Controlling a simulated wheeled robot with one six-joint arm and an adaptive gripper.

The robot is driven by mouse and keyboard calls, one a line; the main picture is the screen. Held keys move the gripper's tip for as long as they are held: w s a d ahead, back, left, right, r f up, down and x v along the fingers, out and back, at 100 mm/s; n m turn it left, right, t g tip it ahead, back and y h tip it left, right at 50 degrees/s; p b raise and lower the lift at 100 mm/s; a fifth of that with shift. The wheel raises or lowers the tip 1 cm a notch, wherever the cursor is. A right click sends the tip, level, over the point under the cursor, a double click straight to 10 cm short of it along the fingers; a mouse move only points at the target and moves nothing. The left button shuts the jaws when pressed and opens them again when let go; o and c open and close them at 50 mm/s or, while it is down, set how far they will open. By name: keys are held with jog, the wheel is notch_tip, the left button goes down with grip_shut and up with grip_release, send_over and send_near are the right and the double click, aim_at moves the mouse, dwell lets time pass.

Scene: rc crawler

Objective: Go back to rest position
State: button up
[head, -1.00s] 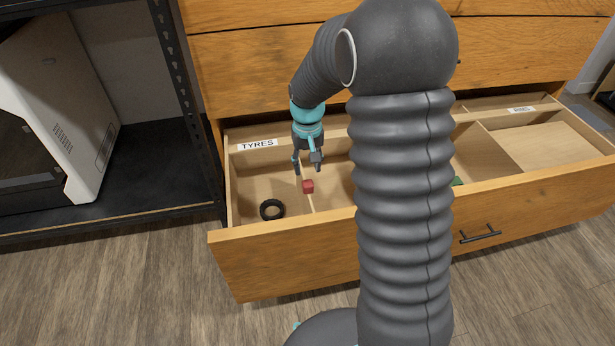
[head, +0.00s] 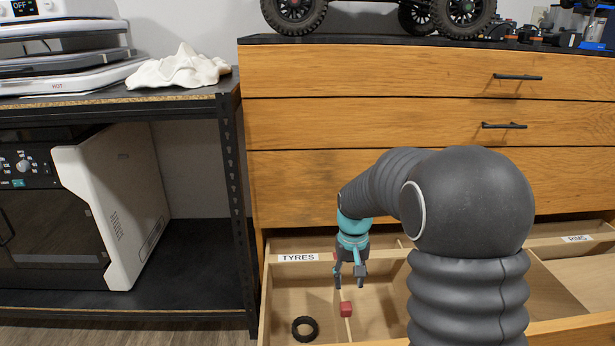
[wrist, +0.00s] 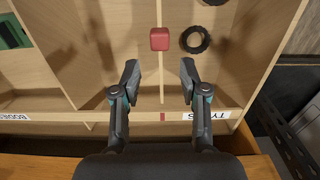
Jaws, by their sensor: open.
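My gripper (head: 349,284) hangs open and empty over the open drawer (head: 283,243). In the wrist view its two fingers (wrist: 159,68) are spread apart, one each side of a thin wooden divider. A small red block (head: 346,308) appears at the divider, just beyond the fingertips and apart from them; it also shows in the wrist view (wrist: 159,39). A black tyre (head: 305,328) lies in the compartment labelled TYRES; the wrist view shows it right of the block (wrist: 196,39).
A green piece (wrist: 13,32) lies in the BODIES compartment. Closed drawers (head: 400,120) rise above the open one. A black shelf rack (head: 236,190) with a white-sided machine (head: 120,215) stands at the left. An RC crawler (head: 380,14) sits on top.

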jog(key=s+r+t, duration=0.2)
jog(key=s+r, duration=0.3)
jog(key=s, duration=0.4)
jog(key=s+d+r+t, duration=0.1)
jog(key=s+r+t, duration=0.1)
jog(key=s+r, duration=0.3)
jog(key=s+r+t+p, duration=0.1)
jog(key=s+r, duration=0.4)
jog(key=s, duration=0.7)
jog(key=shift+s+d+r+t, duration=0.25)
jog(key=shift+s+t, duration=0.15)
jog(key=shift+d, duration=0.15)
